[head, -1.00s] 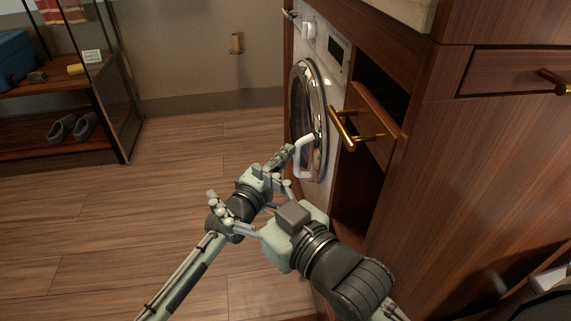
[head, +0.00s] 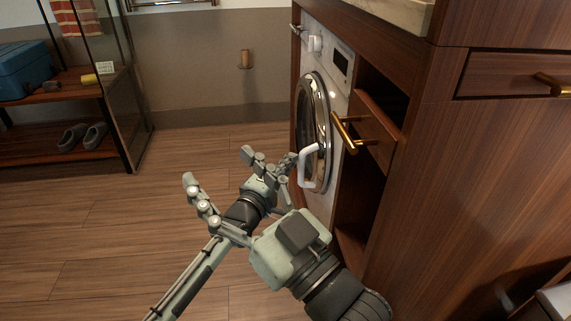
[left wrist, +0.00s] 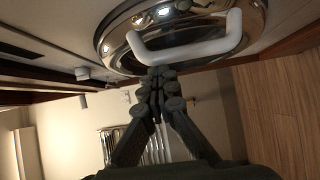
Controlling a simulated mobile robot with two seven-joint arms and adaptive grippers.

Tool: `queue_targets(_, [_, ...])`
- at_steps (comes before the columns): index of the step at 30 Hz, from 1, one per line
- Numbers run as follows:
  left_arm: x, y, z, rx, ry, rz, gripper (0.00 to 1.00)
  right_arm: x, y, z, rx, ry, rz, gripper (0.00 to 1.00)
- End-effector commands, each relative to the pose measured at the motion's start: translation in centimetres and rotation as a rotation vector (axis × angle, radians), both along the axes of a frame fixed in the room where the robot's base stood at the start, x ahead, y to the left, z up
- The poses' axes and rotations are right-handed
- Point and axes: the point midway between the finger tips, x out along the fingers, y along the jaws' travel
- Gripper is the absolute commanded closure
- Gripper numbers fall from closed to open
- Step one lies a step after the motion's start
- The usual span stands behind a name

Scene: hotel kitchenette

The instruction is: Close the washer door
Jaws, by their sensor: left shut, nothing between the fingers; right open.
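The washer (head: 341,88) is white and built into the wooden cabinet. Its round door (head: 325,95) has a chrome rim and a white bar handle (head: 304,172). The door looks nearly flush with the washer front; I cannot tell whether it is latched. My left gripper (head: 293,160) is shut and empty, its tips beside the handle. In the left wrist view the shut fingertips (left wrist: 160,76) lie close to the handle (left wrist: 185,52); contact is unclear. My right gripper (head: 218,168) is open and empty, left of the door, its wrist partly covering the left arm.
A small wooden drawer front with a brass handle (head: 343,132) sticks out just right of the door. An open cabinet niche is behind it. A shelf rack (head: 62,155) with slippers stands at the far left. The wooden floor (head: 170,165) between is clear.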

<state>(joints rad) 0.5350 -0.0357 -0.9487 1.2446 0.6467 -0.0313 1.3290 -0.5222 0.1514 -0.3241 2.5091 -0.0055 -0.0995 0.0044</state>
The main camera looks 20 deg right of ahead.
Motion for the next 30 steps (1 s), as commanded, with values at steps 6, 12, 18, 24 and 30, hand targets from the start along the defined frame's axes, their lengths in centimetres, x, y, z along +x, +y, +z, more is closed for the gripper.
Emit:
queue_targets(6, [-3.6,-1.0,0.1,-0.006,0.009,-0.048,1.00,0.0,0.0,0.0,0.000,0.000,0.000,0.32])
queue_targets(12, [-5.0,3.5,0.0,-0.005,0.006,-0.024,1.00,0.0,0.0,0.0,0.000,0.001,0.000,0.32])
queue_targets(18, [-6.4,7.4,0.0,-0.004,0.003,-0.007,1.00,0.0,0.0,0.0,0.000,0.001,0.000,0.32])
queue_targets(24, [-7.2,9.5,-0.1,-0.005,0.003,0.003,1.00,0.0,0.0,0.0,0.000,0.001,0.000,0.32])
queue_targets(30, [-7.3,9.9,0.0,-0.005,0.002,0.005,1.00,0.0,0.0,0.0,0.000,0.001,0.000,0.32])
